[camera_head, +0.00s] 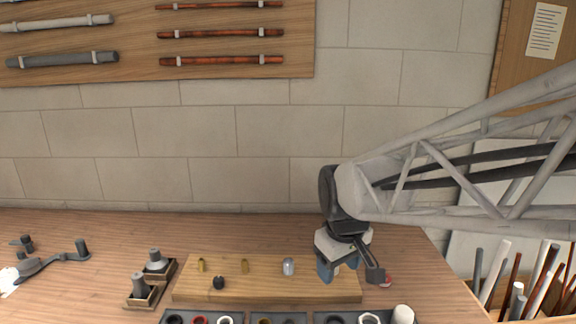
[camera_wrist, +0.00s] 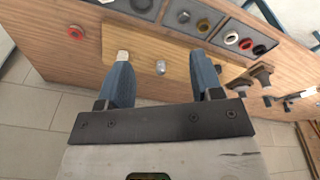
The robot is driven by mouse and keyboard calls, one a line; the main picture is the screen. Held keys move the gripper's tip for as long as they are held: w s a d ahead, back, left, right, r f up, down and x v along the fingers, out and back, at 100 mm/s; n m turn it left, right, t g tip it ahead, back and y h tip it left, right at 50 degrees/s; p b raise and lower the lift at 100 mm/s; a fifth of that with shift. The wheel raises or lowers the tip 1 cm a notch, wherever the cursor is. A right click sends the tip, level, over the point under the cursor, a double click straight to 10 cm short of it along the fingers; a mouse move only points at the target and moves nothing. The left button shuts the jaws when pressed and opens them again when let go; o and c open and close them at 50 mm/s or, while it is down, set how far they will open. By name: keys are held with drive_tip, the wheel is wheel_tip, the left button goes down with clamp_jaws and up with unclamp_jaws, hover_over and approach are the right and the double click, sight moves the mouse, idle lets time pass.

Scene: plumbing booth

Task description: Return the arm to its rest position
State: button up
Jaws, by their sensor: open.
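My gripper (camera_head: 340,270) hangs above the right end of a wooden board (camera_head: 270,288) on the workbench, at the end of my arm coming in from the right. In the wrist view, my gripper (camera_wrist: 162,85) has its two blue fingers wide apart with nothing held between them. A small silvery fitting (camera_wrist: 161,67) on the board shows beyond the gap between the fingers. The same fitting (camera_head: 288,266) stands left of my gripper in the head view.
Dark trays (camera_head: 205,318) with coloured rings line the bench's front. Two wooden holders (camera_head: 143,293) with grey fittings sit left. A bin of pipes (camera_head: 520,285) stands right.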

drive_tip(key=s+d+m, duration=0.3)
drive_tip(key=s+d, duration=0.1)
drive_tip(key=s, duration=0.4)
drive_tip(key=s+d+f+m, duration=0.1)
drive_tip(key=s+d+m, duration=0.2)
drive_tip(key=s, duration=0.5)
drive_tip(key=shift+s+d+f+t, duration=0.15)
drive_tip(key=shift+d+t, duration=0.25)
drive_tip(key=shift+d, duration=0.35)
